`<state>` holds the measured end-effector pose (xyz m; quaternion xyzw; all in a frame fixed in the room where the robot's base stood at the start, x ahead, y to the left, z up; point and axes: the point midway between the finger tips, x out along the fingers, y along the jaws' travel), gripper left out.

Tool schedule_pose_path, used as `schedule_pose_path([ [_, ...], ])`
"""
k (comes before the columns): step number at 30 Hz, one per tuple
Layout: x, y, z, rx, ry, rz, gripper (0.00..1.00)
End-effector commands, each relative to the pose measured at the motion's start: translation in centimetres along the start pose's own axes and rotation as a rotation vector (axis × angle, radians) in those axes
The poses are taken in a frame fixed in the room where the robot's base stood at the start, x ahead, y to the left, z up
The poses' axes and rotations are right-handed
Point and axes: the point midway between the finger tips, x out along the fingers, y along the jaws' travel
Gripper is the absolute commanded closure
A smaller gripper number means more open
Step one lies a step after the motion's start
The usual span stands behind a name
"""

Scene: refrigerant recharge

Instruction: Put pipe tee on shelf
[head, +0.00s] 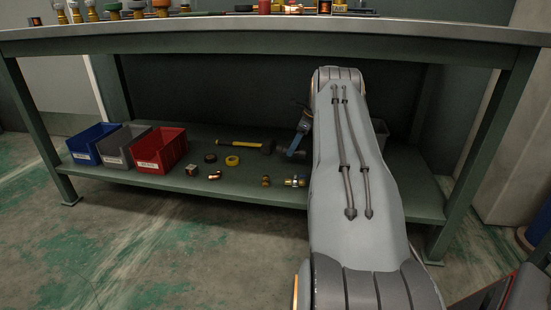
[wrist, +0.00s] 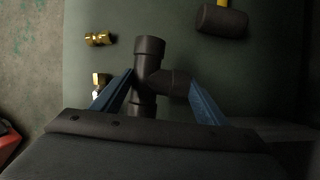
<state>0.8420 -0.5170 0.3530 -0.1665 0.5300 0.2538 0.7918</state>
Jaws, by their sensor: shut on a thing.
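The black pipe tee (wrist: 149,62) shows in the middle of the wrist view, between the two blue fingers of my gripper (wrist: 160,84). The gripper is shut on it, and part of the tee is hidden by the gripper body. In the head view my gripper (head: 299,143) is partly hidden behind my arm, over the right part of the lower shelf (head: 235,200) of the green workbench. The tee cannot be made out clearly there. Whether the tee touches the shelf cannot be told.
Blue (head: 93,145), grey (head: 122,148) and red (head: 160,151) bins stand on the shelf's left. A mallet (head: 245,145), yellow tape (head: 232,160) and brass fittings (head: 294,181) lie near the middle. The bench top (head: 250,32) overhangs the shelf. Green legs stand at its ends.

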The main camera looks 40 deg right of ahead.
Motion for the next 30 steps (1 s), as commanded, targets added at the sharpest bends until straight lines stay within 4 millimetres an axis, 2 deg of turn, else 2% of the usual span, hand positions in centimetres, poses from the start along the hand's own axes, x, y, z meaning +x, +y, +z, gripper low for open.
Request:
schedule_pose_path([
  [1, 1.1, -0.1, -0.4, 0.001, 0.0, 0.0, 0.6],
  [8, 3.1, 0.0, -1.2, -0.002, 0.0, 0.0, 0.6],
  [15, 6.5, -0.1, -2.6, -0.001, 0.001, 0.001, 0.6],
  [28, 7.1, -0.1, -2.9, -0.002, 0.0, 0.0, 0.6],
  [29, 7.0, 0.0, -2.9, -0.003, 0.0, 0.0, 0.28],
  [30, 7.0, 0.0, -2.9, -0.003, 0.0, 0.0, 0.21],
])
